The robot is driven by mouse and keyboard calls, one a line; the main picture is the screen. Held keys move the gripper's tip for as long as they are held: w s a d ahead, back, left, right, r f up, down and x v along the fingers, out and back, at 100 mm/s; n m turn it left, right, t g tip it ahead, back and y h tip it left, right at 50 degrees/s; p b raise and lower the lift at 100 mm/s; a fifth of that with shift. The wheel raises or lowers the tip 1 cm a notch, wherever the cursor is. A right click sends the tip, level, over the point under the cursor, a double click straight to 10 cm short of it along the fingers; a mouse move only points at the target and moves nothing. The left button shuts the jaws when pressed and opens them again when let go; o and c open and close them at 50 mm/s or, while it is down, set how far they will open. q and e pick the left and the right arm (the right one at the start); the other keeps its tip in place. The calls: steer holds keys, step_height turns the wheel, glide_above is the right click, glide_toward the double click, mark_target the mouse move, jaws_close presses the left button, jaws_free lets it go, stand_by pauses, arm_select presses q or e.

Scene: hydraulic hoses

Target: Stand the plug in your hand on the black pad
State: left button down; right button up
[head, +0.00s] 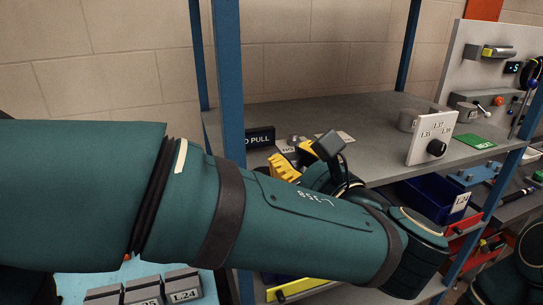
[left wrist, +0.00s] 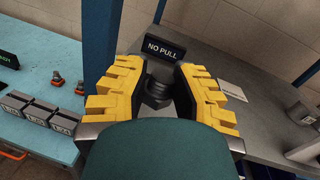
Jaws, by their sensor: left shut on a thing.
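My left gripper (head: 285,165) is over the grey shelf, largely hidden in the head view by my own arm. In the left wrist view its yellow fingers (left wrist: 160,82) are shut on a dark, ribbed plug (left wrist: 157,88). The plug is between the fingers, and its lower part is hidden by my wrist. I cannot tell whether it touches the shelf. I cannot make out the black pad in either view. My right gripper is not in view.
A black NO PULL sign (left wrist: 165,48) stands just behind the plug; it also shows in the head view (head: 259,137). A blue shelf post (head: 228,80) rises close to my left arm. A white panel with a black knob (head: 432,138) stands on the shelf to the right.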

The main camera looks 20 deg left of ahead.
arm_select(q)
steer(key=x, duration=0.9)
steer(key=shift+b, duration=0.3)
steer(key=f, duration=0.2)
steer(key=f+b, duration=0.1)
steer(key=shift+w+a, duration=0.3)
steer(key=shift+a, duration=0.05)
steer(key=shift+f, duration=0.35)
steer(key=shift+f+b, duration=0.35)
steer(key=shift+f, duration=0.1)
steer(key=shift+s+f, duration=0.1)
steer(key=shift+f, duration=0.05)
steer(key=c, duration=0.9)
jaws_free()
